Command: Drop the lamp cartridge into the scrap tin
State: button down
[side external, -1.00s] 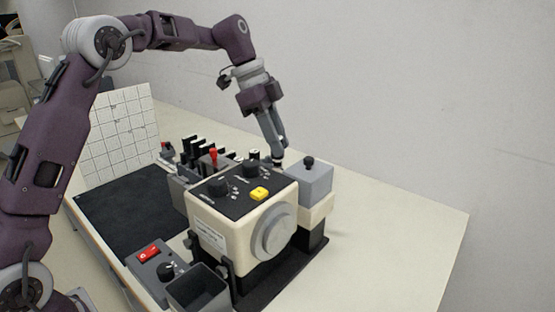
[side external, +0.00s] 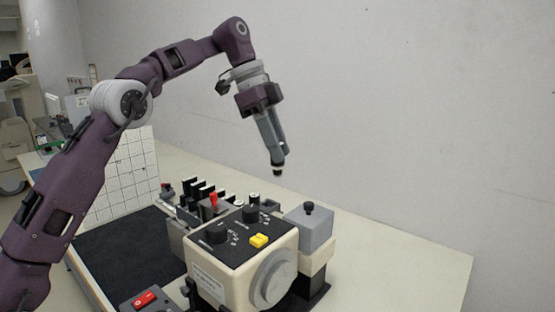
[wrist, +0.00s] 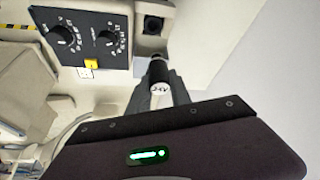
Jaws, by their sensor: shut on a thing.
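My gripper (side external: 277,166) is shut on the lamp cartridge (wrist: 159,76), a small cylinder with a black body and a pale end marked "24V". In the side view the cartridge (side external: 278,173) shows as a dark tip below the fingers, hanging in the air above and behind the cream machine. Nothing touches it from below. No scrap tin can be made out in the current views; an open dark grey bin showed at the bottom edge of the earlier side view.
The cream machine (side external: 215,284) has black dials and a yellow button (side external: 259,241). A grey box (side external: 309,232) with a black knob stands behind it. A rack of black upright parts (side external: 203,191) and a red switch (side external: 145,299) are nearby. The table's right side (side external: 400,270) is clear.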

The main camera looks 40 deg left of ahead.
jog(key=s+d+m+g, duration=0.2)
jog(key=s+d+m, duration=0.15)
jog(key=s, duration=1.05)
jog(key=s+d+m+g, duration=0.1)
jog(key=s+d+m, duration=0.3)
jog(key=s, duration=0.9)
notch_tip(320, 180, down, 17)
jog(key=s+m, duration=0.1)
jog(key=shift+a+r, duration=0.2)
jog(key=shift+a, duration=0.05)
jog(key=c, duration=1.1)
grip_release()
